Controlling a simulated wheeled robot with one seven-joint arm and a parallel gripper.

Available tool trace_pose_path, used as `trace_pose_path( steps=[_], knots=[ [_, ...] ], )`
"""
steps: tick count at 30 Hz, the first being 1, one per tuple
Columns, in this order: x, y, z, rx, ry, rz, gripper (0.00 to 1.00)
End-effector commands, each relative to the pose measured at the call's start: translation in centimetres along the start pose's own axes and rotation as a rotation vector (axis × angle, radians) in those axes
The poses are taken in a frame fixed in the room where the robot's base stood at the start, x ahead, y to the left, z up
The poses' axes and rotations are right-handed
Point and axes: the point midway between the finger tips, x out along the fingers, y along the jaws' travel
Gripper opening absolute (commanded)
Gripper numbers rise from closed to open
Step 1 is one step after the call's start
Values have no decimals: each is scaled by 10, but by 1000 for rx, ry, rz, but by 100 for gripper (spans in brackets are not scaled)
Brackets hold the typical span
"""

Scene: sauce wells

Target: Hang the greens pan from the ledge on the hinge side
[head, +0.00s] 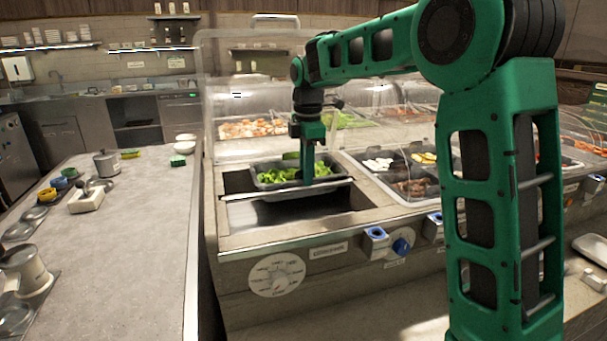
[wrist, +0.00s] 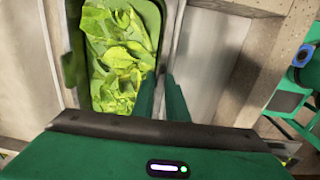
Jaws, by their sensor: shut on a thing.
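The greens pan (head: 262,185), a dark-rimmed rectangular pan of leafy greens (head: 272,175), is over the back part of the left well opening (head: 290,214) in the head view. It also shows in the wrist view (wrist: 75,45), with the greens filling it. My gripper (head: 308,179) points down and is shut on the near wall of the pan. Its fingers (wrist: 163,95) show at the pan's edge in the wrist view. A pale metal bar (head: 240,196) crosses the opening along the pan's near side. I cannot tell whether the pan's far rim rests on the back ledge.
A clear guard (head: 225,90) stands behind the wells. Other food pans (head: 415,188) sit to the right. A side counter (head: 130,230) with pots and bowls stands at left.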

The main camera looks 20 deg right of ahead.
Motion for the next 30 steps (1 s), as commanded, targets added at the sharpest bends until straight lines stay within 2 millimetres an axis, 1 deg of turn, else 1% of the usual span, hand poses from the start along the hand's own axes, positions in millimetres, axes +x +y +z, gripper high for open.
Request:
trace_pose_path(
  steps=[21, 28, 29, 30],
  knots=[
    [14, -3, 2, 1, -2, -11, 0],
    [14, -3, 2, 1, -2, -12, 0],
    [14, -3, 2, 2, -2, -12, 17],
    [14, -3, 2, 2, -2, -12, 27]
  ],
)
